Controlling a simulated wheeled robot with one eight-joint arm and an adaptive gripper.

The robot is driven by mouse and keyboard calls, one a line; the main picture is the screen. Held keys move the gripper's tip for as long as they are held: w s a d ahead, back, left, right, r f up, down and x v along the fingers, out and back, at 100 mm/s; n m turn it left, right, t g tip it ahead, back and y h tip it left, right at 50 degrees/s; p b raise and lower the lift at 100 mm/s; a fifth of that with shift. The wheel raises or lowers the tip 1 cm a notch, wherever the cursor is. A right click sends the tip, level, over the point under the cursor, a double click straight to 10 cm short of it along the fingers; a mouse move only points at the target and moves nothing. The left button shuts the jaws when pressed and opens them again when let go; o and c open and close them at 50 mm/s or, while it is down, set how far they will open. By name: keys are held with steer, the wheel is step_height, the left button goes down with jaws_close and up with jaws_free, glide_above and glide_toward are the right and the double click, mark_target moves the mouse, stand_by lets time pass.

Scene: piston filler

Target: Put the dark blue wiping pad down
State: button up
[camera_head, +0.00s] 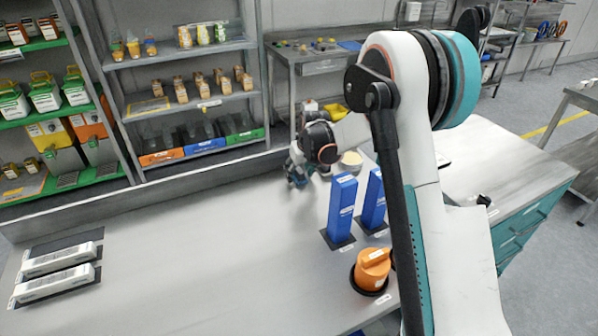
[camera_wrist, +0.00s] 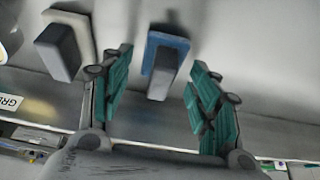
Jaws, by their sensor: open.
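The dark blue wiping pad (camera_wrist: 178,42), a blue plate with a grey block handle, rests on the grey worktop in the wrist view. My gripper (camera_wrist: 160,78) is open, its teal fingers spread to the left and right of the pad's handle, with a gap on each side. In the head view my gripper (camera_head: 298,172) is low over the back of the worktop, and I cannot make out the pad there. A second pad, pale with a grey handle (camera_wrist: 58,50), sits to the left in the wrist view.
White long boxes (camera_head: 55,270) lie far left. The worktop's middle is clear (camera_head: 200,250).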

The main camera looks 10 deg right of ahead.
steer(key=s+r+p, duration=0.2)
steer(key=s+r, duration=0.6)
steer(key=r, duration=0.3)
steer(key=s+r+p, duration=0.2)
steer(key=s+r, duration=0.6)
steer(key=r, duration=0.3)
steer(key=s+r+m+t, duration=0.2)
steer(key=s, duration=2.4)
steer(key=shift+s+t+h, duration=0.2)
steer(key=shift+t+h, duration=0.2)
steer(key=shift+c, duration=0.2)
